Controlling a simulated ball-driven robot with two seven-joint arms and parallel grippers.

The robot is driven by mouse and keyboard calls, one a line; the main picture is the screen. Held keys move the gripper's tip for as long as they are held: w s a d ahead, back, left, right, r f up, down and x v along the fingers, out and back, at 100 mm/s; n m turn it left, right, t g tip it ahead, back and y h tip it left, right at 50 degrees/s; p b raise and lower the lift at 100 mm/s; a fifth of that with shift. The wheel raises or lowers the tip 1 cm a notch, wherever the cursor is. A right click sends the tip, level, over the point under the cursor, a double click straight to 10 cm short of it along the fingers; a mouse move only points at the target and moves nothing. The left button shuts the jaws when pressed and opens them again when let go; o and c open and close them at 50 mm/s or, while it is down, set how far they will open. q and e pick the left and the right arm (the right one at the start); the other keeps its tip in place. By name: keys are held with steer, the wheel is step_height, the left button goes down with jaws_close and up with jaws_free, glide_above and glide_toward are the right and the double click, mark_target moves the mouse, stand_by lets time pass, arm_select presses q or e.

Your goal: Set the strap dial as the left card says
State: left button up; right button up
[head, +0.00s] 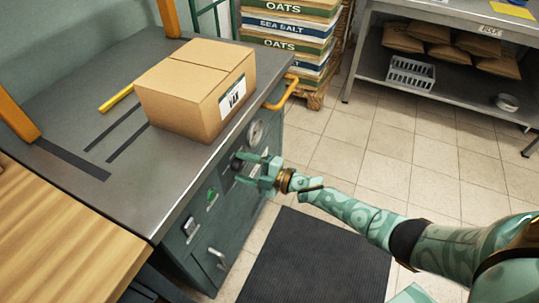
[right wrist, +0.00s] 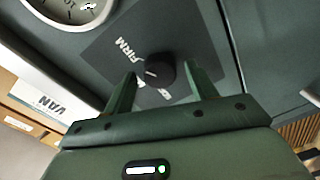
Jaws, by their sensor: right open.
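The strap dial is a round black knob (right wrist: 160,70) on a dark plate on the front of the grey-green machine (head: 215,205). The word FIRM shows on the plate; a second marking is partly hidden behind the knob. A pale pointer line shows on the knob, but I cannot tell its exact setting. My right gripper (head: 256,169) is open in front of the machine. In the right wrist view its fingers (right wrist: 161,74) stand on either side of the knob, with no clear contact. My left gripper is not in view. I see no card that I can identify as the left one.
A carton (head: 185,95) labelled VAN sits on the machine top. A gauge (head: 256,132), a green switch (head: 212,197) and a pale handle (head: 217,257) are on the front. An orange rail (head: 282,95) juts from the edge. A black mat (head: 315,260) lies on the floor.

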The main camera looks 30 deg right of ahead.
steer(key=shift+s+d, duration=0.25)
steer(key=shift+s, duration=0.05)
arm_select(q)
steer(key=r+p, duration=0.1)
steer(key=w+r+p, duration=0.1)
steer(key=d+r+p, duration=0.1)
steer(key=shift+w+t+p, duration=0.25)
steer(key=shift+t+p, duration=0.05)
steer(key=shift+p, duration=0.05)
arm_select(e)
steer(key=v, duration=1.5)
steer(key=shift+s+d, duration=0.15)
steer(key=shift+d, duration=0.1)
